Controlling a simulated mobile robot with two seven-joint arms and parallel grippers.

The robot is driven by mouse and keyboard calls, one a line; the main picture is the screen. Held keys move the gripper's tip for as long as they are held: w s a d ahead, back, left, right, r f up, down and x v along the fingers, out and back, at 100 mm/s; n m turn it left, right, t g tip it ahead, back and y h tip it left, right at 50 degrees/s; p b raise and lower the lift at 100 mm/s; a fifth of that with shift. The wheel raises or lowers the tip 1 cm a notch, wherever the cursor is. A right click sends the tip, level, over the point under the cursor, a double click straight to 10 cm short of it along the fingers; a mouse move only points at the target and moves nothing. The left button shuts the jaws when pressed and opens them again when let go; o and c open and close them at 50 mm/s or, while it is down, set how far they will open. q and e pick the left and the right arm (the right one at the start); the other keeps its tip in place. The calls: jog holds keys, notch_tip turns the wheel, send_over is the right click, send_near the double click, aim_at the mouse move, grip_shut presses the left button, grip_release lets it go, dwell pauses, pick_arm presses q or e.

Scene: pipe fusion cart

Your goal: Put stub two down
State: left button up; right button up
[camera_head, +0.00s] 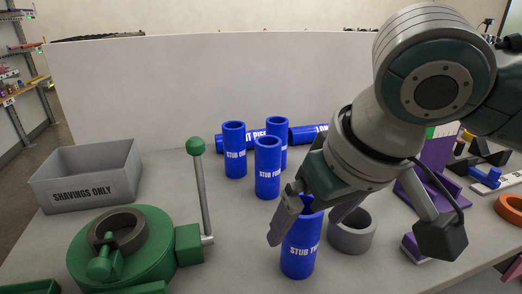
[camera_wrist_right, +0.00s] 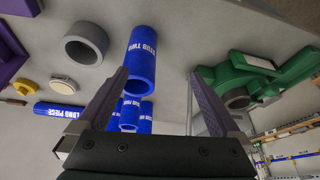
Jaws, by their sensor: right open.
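Stub two (camera_head: 299,256) is a blue tube standing upright on the grey table, front centre in the head view. It also shows in the right wrist view (camera_wrist_right: 142,50), with its white lettering and open end visible. My right gripper (camera_head: 307,226) is open at the tube's upper end, one finger on its left and the other on its right in the head view. In the wrist view the tube lies nearer the left finger; I cannot tell whether they touch. The gripper hides part of its top. My left gripper is not in view.
Several blue tubes (camera_head: 267,168) stand or lie behind. A grey ring (camera_head: 352,236) stands close right of stub two. A green machine (camera_head: 150,264) with an upright lever (camera_head: 202,195) is left, with a grey shavings bin (camera_head: 88,176) behind. Purple parts (camera_head: 432,185) are right.

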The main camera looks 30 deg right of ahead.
jog(key=s+a+f+n+y, duration=0.2)
jog(key=s+a, duration=0.3)
jog(key=s+d+f+n+h, duration=0.1)
jog(key=s+d+f, duration=0.1)
jog(key=s, duration=0.7)
jog(key=shift+s+d+f+g+h, duration=0.2)
jog(key=shift+s+d+g+h, duration=0.1)
jog(key=shift+s+d+g, duration=0.15)
